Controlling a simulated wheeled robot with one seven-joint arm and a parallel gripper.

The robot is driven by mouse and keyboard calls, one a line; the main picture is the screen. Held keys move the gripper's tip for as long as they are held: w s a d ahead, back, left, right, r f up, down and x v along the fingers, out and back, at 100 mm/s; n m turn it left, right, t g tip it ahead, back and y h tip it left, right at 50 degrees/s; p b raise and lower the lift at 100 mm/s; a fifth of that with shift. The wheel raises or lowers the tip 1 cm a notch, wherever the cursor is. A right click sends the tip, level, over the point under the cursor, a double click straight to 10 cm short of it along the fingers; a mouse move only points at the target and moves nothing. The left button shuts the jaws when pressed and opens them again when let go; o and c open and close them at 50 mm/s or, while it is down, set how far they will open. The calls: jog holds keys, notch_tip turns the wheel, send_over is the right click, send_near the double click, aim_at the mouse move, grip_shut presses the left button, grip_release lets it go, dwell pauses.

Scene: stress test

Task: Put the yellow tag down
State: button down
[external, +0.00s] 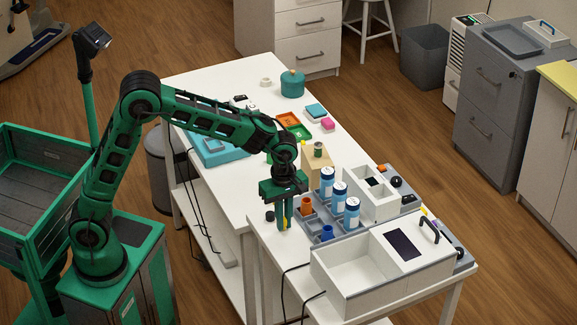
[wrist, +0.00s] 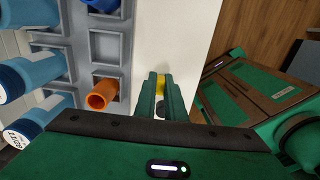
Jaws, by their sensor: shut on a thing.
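My gripper (external: 284,224) points down over the near white table, left of the grey rack. It is shut on the yellow tag (external: 286,222), and only a thin strip of yellow shows between the fingers. In the wrist view the fingers of my gripper (wrist: 160,80) are close together, with the yellow tag (wrist: 160,85) between their tips. White tabletop (wrist: 178,45) lies beyond them. I cannot tell whether the tag touches the table.
A small black object (external: 270,216) stands left of the fingers. A white open box (external: 345,270) is nearer.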

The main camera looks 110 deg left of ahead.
jog(key=shift+f, duration=0.15)
jog(key=c, duration=1.8)
grip_release()
jog(key=shift+c, duration=0.2)
notch_tip(320, 180, up, 12)
jog(key=shift+r, duration=0.2)
